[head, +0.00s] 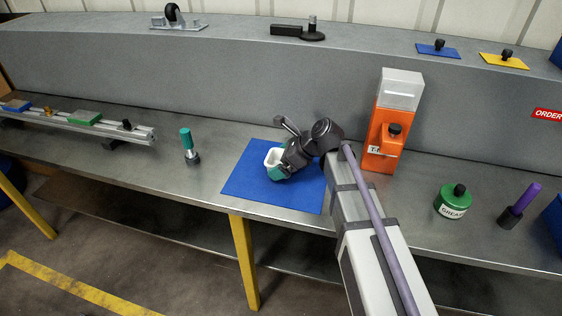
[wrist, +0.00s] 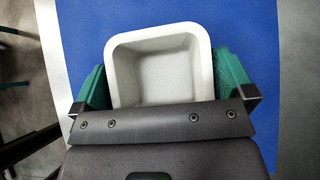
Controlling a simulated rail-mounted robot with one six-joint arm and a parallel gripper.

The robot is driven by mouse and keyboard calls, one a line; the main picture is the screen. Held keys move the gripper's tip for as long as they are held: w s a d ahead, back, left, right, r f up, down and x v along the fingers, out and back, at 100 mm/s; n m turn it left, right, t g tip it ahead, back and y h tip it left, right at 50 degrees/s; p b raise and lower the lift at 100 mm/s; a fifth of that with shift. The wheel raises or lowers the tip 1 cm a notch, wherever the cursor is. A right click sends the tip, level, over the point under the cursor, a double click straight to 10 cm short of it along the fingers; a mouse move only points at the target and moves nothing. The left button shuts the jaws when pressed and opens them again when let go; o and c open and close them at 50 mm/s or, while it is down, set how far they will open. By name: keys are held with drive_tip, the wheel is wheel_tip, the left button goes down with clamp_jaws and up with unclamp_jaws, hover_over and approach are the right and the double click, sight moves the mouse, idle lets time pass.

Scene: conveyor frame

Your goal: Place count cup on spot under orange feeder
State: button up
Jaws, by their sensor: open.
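The count cup (head: 272,158) is a small white square cup standing on a blue mat (head: 243,185) on the bench. In the wrist view the cup (wrist: 160,72) looks empty and sits between the green fingers of my gripper (wrist: 165,85). In the head view my gripper (head: 276,169) is low over the mat at the cup. The fingers are open, one on each side of the cup; whether they touch it I cannot tell. The orange feeder (head: 383,133) stands to the right at the back of the bench. My arm hides part of the bench in front of it.
A green grease pot (head: 453,202) and a purple-handled tool (head: 520,205) stand right of the feeder. A teal-topped tool (head: 188,145) stands left of the mat. A rail with coloured blocks (head: 84,119) lies far left. The bench between rail and mat is mostly clear.

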drive_tip(key=shift+r, duration=0.2)
drive_tip(key=p+v, duration=0.9)
drive_tip(key=v, duration=0.3)
drive_tip(key=s+d+f+n+h, duration=0.1)
drive_tip(key=s+n, duration=0.1)
drive_tip(key=n, duration=0.1)
drive_tip(key=s+d+f+n+h, duration=0.1)
drive_tip(key=s+n, duration=0.1)
drive_tip(key=s+d+f+n+g+h, duration=0.1)
drive_tip(key=s+n, duration=0.2)
drive_tip(key=shift+s+d+f+n, duration=0.1)
drive_tip(key=shift+f+n, duration=0.05)
drive_tip(key=shift+n, duration=0.15)
drive_tip(key=s+d+n+h, duration=0.2)
drive_tip(key=n, duration=0.2)
drive_tip(key=s+d+f+n+g+h, duration=0.1)
drive_tip(key=s+d+n, duration=0.1)
drive_tip(key=s+n, duration=0.1)
drive_tip(key=s+d+n+h, duration=0.2)
drive_tip(key=s+n, duration=0.1)
drive_tip(key=n, duration=0.2)
drive_tip(key=shift+s+d+f+h, duration=0.2)
drive_tip(key=shift+f+h, duration=0.1)
drive_tip(key=shift+f, duration=0.1)
